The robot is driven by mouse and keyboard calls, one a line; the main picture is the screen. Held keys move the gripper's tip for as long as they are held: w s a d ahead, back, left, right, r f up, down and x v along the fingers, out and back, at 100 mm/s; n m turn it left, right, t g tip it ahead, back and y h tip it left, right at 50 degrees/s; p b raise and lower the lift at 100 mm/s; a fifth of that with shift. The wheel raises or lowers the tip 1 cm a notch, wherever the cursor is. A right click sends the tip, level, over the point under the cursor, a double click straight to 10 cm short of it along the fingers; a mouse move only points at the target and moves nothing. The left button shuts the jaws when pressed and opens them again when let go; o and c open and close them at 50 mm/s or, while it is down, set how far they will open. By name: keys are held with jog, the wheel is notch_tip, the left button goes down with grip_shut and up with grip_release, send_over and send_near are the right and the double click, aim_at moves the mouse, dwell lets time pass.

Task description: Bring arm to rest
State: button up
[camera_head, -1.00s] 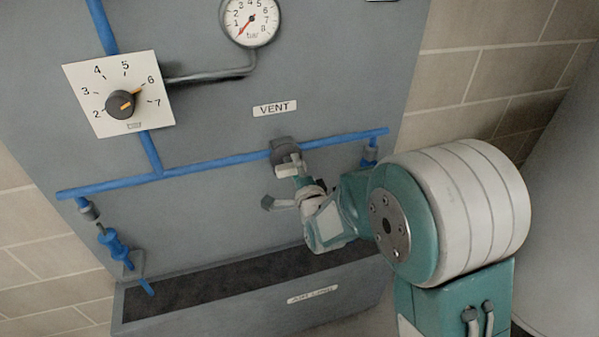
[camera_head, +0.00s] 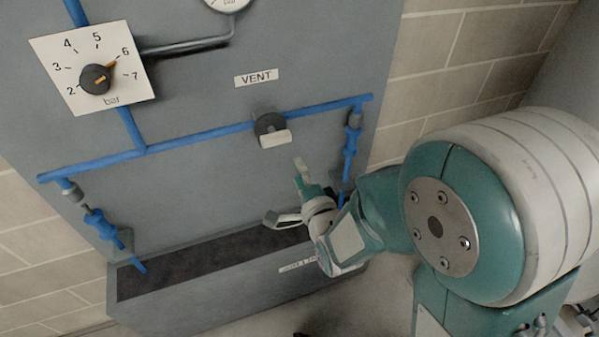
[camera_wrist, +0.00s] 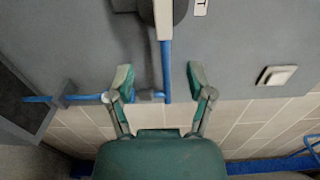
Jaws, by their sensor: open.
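My gripper (camera_head: 289,198) is open and empty in the head view, in front of the grey panel (camera_head: 200,90). It is below and apart from the vent valve (camera_head: 271,130), which has a dark round body and a pale handle on the blue pipe. In the wrist view my gripper (camera_wrist: 160,80) shows its two green fingers spread wide with nothing between them. The valve's pale handle (camera_wrist: 163,18) lies beyond the fingertips at the top of that view. My arm reaches in from the right.
A dial (camera_head: 95,78) with an orange pointer sits upper left, a gauge (camera_head: 228,3) at the top. Blue couplings hang left (camera_head: 103,225) and right (camera_head: 350,150), the right one close to my arm. A grey trough (camera_head: 130,310) juts out below. A brick wall (camera_head: 470,50) stands right.

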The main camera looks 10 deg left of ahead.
jog(key=shift+w+d, duration=0.1)
jog(key=shift+d, duration=0.05)
jog(key=s+d+r+n+g+h, duration=0.1)
jog(key=d+r+n+g+h, duration=0.15)
jog(key=d, duration=0.45)
jog(key=d+r+n+g+h, duration=0.2)
jog(key=d+r+n+h, duration=0.15)
jog(key=d, duration=0.35)
jog(key=s+d+r+n+g+h, duration=0.1)
jog(key=s+d+n+g, duration=0.1)
jog(key=s+d, duration=0.3)
jog(key=s+d+r+n+g+h, duration=0.2)
jog(key=s+d+n+g, duration=0.1)
jog(key=s, duration=0.8)
jog(key=shift+s+d+n, duration=0.3)
jog(key=shift+d+n, duration=0.2)
jog(key=shift+d, duration=0.55)
jog(key=shift+c, duration=0.8)
jog(key=shift+a, duration=0.1)
